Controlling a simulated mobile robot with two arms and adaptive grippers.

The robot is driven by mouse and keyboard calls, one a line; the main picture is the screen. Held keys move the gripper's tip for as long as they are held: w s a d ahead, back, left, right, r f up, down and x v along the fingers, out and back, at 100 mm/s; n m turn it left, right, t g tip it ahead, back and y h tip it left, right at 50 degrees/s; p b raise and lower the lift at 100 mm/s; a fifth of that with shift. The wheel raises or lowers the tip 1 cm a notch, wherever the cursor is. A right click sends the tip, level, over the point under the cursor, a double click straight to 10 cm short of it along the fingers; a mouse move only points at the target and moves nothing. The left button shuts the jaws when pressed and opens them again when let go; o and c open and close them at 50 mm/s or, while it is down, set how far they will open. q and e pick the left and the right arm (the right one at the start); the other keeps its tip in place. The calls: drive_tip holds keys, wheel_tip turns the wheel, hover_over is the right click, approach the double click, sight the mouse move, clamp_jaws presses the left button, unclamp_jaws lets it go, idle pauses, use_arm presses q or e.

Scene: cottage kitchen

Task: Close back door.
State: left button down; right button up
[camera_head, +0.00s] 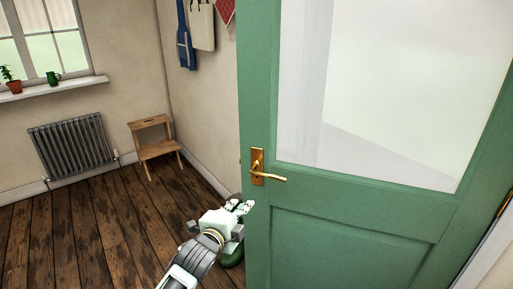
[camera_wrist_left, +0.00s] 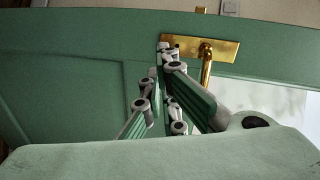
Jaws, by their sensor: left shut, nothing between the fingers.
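The green back door (camera_head: 350,205) stands ajar, filling the right of the head view, with a large glass pane in its upper part. Its brass handle (camera_head: 267,178) is near the door's left edge. My left gripper (camera_head: 246,206) is just below and left of the handle, by that edge. In the left wrist view the door (camera_wrist_left: 70,70) spans the picture, and the brass handle plate (camera_wrist_left: 225,48) is close to the fingertips (camera_wrist_left: 166,48). The fingers are shut and empty; I cannot tell whether they touch the door. My right gripper is out of view.
A wooden step stool (camera_head: 155,148) and a grey radiator (camera_head: 72,145) stand along the walls at left. A dark green object (camera_head: 233,257) is partly hidden behind my left gripper. The plank floor (camera_head: 100,225) at left is clear. Bags and cloths hang on the wall.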

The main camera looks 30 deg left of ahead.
use_arm(q)
wheel_tip(320, 180, up, 12)
drive_tip(key=m+t, duration=0.2)
drive_tip(key=p, duration=0.3)
approach(259, 146)
drive_tip(key=w, duration=0.5)
drive_tip(key=shift+w+a, duration=0.3)
drive_tip(key=shift+a, duration=0.1)
drive_tip(key=shift+w+a+f+p, duration=0.15)
drive_tip(key=shift+w+p, duration=0.2)
drive_tip(key=shift+w, duration=0.35)
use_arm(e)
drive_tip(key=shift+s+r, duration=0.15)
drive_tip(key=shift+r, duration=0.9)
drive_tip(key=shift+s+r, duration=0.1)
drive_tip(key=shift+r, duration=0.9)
use_arm(q)
drive_tip(key=shift+w, duration=0.1)
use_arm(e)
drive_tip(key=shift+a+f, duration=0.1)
